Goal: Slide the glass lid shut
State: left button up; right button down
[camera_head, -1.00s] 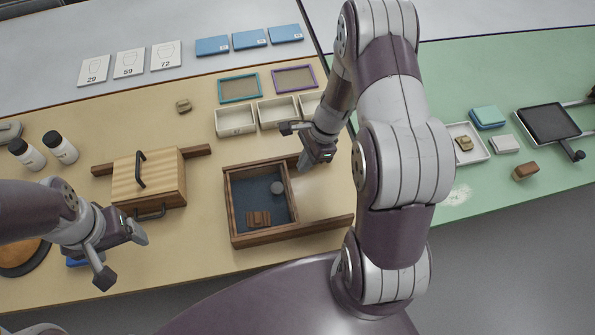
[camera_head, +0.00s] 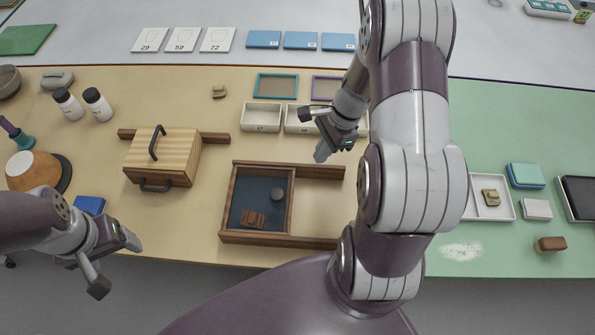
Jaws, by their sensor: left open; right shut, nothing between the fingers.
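A shallow wooden box (camera_head: 225,205) with a dark blue inside stands on the beige table, in the middle of the head view. My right gripper (camera_head: 325,141) is shut and empty, above and behind the far rail. My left gripper (camera_head: 117,266) is open and empty near the table's front edge, left of the box.
A striped wooden block with dark handles (camera_head: 160,158) stands left of the box. Several pale trays (camera_head: 261,117) lie behind it. Two white bottles (camera_head: 98,104) and a blue block (camera_head: 89,205) are at left. My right arm hides part of the table.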

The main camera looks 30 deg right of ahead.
pick_arm(q)
jog(key=shift+w+a+r, duration=0.1)
jog(key=shift+w+a, duration=0.15)
jog(key=shift+a, duration=0.05)
pick_arm(e)
jog(key=a+f, duration=0.8)
jog(key=f, duration=0.1)
jog(key=shift+w+f, duration=0.2)
jog(key=shift+w, duration=0.2)
